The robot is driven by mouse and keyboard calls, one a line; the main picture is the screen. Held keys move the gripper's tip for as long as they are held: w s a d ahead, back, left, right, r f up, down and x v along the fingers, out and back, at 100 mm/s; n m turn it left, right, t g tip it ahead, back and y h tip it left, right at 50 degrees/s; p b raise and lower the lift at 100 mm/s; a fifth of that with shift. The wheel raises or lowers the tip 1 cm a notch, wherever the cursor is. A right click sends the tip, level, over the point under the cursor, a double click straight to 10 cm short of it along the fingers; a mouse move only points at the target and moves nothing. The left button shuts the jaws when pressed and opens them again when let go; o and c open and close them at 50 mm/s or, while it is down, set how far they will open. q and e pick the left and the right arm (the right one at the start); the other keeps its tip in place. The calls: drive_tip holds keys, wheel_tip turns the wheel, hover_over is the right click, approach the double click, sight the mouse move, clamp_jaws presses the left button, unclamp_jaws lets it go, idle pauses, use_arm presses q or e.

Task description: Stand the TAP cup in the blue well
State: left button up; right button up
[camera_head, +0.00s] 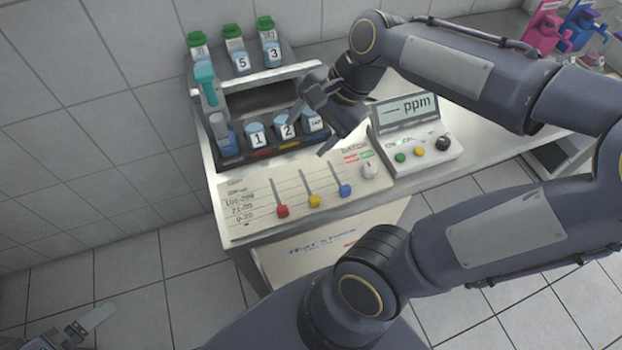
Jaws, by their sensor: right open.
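The TAP cup (313,122), with a pale blue top and white label, stands upright at the right end of the rack's front row. It appears to sit in the well behind the blue strip (314,138); its base is hidden. My right gripper (311,131) is open, reaching down from above, with fingers by the TAP cup. I cannot tell whether they touch it. Cups 1 (256,136) and 2 (286,129) stand left of it, behind red and yellow strips.
Green-capped bottles (235,50) stand at the back of the dark rack. A teal-topped device (206,86) is at its left. A panel with red, yellow and blue sliders (314,200) lies in front. A ppm meter (412,135) stands right, close to my right arm.

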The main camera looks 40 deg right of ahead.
drive_tip(key=s+a+f+n+t, duration=0.2)
drive_tip(key=s+a+n, duration=0.4)
drive_tip(key=n, duration=0.7)
drive_tip(key=shift+s+a+f+n, duration=0.15)
drive_tip(key=shift+s+f+n, duration=0.2)
drive_tip(key=shift+s, duration=0.65)
